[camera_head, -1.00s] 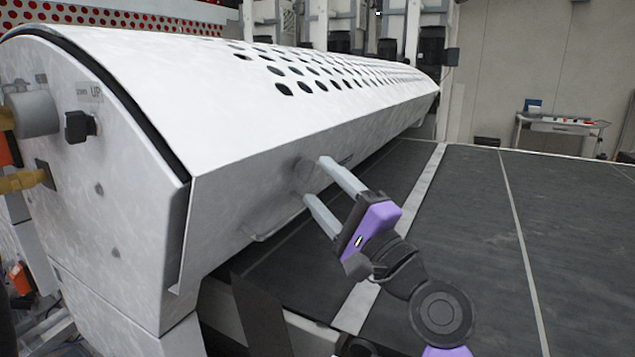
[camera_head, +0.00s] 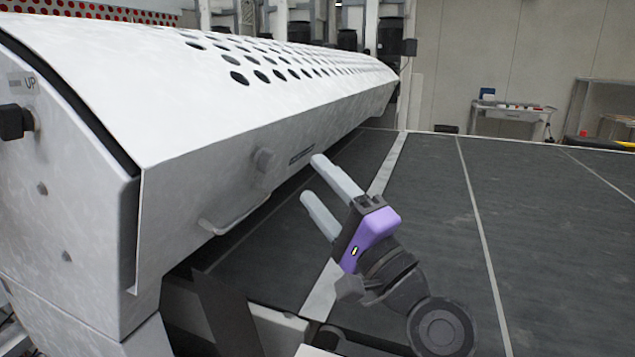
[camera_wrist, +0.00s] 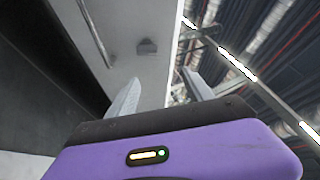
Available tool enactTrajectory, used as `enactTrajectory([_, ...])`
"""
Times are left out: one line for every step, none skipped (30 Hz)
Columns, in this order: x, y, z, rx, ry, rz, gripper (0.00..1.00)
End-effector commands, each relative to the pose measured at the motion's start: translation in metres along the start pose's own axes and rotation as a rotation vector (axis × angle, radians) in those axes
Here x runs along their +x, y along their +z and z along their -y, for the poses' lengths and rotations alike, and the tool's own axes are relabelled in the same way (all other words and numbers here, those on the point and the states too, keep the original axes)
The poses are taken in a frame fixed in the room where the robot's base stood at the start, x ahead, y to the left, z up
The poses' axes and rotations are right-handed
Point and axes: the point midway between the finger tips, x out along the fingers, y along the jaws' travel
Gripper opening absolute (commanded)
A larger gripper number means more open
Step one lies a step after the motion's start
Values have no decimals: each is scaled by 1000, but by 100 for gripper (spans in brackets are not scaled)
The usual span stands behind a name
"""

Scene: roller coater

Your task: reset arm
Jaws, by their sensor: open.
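My gripper (camera_head: 319,181) has a purple body and two pale grey fingers. The fingers are apart with nothing between them. In the head view it is in front of the white roller coater cover (camera_head: 222,168), above the dark conveyor bed, pointing up and left. The cover carries a bar handle (camera_head: 237,215) and a small grey knob (camera_head: 263,160), both left of the fingertips. In the wrist view the fingers (camera_wrist: 160,92) also stand apart. The handle (camera_wrist: 95,33) and the knob (camera_wrist: 147,46) show there beyond the left finger. I see no contact between fingers and cover.
The dark conveyor bed (camera_head: 440,190) with pale lines stretches to the right and is clear. The cover's white end panel (camera_head: 70,220) fills the left side, with a black knob (camera_head: 14,122). A small cart (camera_head: 512,117) stands at the back right.

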Motion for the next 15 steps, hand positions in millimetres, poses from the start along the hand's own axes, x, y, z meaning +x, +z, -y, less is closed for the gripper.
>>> enactTrajectory([-5,-7,7,-99,-18,-47,60])
enactTrajectory([-12,-11,4,-164,-16,-81,60])
enactTrajectory([-22,-16,-1,-231,-6,-116,60])
enactTrajectory([-29,-19,-4,-275,2,-138,60])
enactTrajectory([-37,-22,-8,-317,10,-159,60])
enactTrajectory([-47,-26,-13,-369,24,-186,60])
enactTrajectory([-55,-28,-16,-408,34,-204,60])
enactTrajectory([-64,-30,-21,-448,47,-222,60])
enactTrajectory([-76,-33,-27,-501,65,-244,60])
enactTrajectory([-86,-34,-31,-540,80,-260,60])
enactTrajectory([-96,-36,-37,-581,98,-276,60])
enactTrajectory([-111,-38,-42,-638,121,-297,60])
enactTrajectory([-123,-39,-47,-682,141,-312,60])
enactTrajectory([-136,-39,-52,-726,162,-325,60])
enactTrajectory([-153,-39,-57,-785,190,-341,60])
